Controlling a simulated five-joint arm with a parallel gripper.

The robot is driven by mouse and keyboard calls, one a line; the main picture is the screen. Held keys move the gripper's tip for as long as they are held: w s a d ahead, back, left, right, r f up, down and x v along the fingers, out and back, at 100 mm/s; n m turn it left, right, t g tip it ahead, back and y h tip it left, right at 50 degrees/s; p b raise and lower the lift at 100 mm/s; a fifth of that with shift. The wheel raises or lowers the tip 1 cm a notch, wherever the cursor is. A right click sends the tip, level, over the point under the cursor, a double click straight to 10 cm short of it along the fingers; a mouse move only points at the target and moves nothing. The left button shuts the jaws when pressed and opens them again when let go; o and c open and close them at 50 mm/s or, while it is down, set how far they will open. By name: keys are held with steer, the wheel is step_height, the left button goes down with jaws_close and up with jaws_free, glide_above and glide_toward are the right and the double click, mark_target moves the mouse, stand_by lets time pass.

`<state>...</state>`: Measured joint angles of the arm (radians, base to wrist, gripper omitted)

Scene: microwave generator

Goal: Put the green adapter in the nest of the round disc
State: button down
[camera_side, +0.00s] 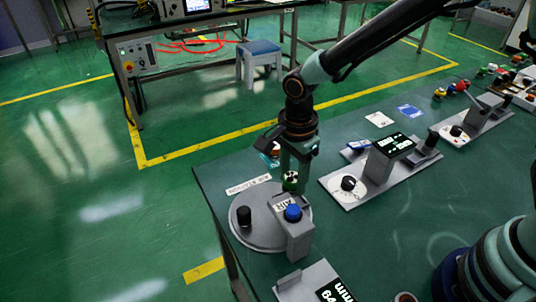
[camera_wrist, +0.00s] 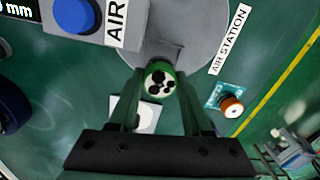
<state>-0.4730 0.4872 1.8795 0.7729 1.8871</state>
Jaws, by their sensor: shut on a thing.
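The green adapter (camera_side: 290,182) has a white face with black holes, seen clearly in the wrist view (camera_wrist: 160,80). My gripper (camera_side: 295,176) is shut on it, one finger on each side, as the wrist view also shows (camera_wrist: 158,72). The grey round disc (camera_side: 262,235) lies on the table below, also at the top of the wrist view (camera_wrist: 205,22). The adapter appears above the disc's far edge; the exact gap cannot be told. The disc bears a black cylinder (camera_side: 244,215). I cannot clearly make out the nest.
A grey AIR post with a blue button (camera_side: 293,213) stands at the disc's right side, close to my gripper. An AIR STATION label (camera_side: 248,185) lies behind the disc. An orange and white part (camera_wrist: 231,106) sits nearby. A display station (camera_side: 380,160) stands to the right.

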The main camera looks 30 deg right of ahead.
mark_target(292, 189)
steer(key=shift+f, duration=1.8)
steer(key=shift+f, duration=0.1)
steer(key=shift+c, duration=1.7)
jaws_free()
